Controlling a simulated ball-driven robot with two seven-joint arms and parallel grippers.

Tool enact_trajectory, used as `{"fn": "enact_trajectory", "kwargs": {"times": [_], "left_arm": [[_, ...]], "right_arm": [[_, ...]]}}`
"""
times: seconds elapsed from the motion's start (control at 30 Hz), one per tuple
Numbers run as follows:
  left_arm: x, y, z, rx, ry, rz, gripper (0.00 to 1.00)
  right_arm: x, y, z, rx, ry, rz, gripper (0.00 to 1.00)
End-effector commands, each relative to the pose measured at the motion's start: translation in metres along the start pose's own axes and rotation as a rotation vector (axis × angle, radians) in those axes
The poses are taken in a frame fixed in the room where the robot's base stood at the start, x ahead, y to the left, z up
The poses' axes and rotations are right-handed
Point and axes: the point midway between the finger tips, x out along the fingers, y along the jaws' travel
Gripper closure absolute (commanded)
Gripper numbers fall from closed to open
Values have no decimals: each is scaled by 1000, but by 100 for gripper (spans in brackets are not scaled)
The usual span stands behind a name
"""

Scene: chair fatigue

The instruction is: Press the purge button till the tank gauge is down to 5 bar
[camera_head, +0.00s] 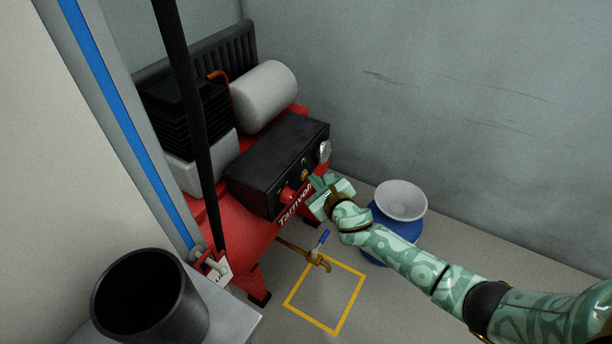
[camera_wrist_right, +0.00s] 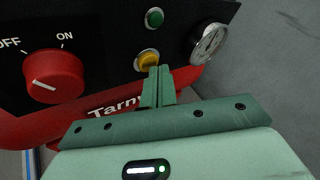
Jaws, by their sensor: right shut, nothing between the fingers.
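The red compressor (camera_head: 238,226) stands against the wall, with a black control panel (camera_head: 259,179) on its front. The yellow button (camera_wrist_right: 147,60) is on the panel below a green button (camera_wrist_right: 155,18). The round gauge (camera_wrist_right: 208,43) is to the right of both and also shows in the head view (camera_head: 325,151); its reading is too small to tell. My right gripper (camera_wrist_right: 157,72) is shut and empty, its fingertips at the lower edge of the yellow button. I cannot tell whether they touch it. In the head view my right gripper (camera_head: 313,179) is in front of the panel. My left gripper is not in view.
A red OFF/ON knob (camera_wrist_right: 53,76) is left of the buttons. A brass tap with a blue lever (camera_head: 322,240) sticks out below, above a yellow floor square (camera_head: 338,329). A blue bucket with a white funnel (camera_head: 401,200) stands right. A black bin (camera_head: 150,297) is at front left.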

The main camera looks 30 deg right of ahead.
Motion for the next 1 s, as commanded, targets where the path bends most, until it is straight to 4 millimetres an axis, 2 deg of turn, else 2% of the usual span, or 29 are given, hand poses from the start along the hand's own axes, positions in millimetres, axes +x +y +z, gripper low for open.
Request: {"fn": "enact_trajectory", "kwargs": {"times": [0.53, 1.0], "left_arm": [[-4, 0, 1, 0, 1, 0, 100], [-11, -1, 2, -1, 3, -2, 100]], "right_arm": [[-10, -6, -5, -1, 1, -1, 100], [-44, -24, -24, 1, 1, 0, 100]]}}
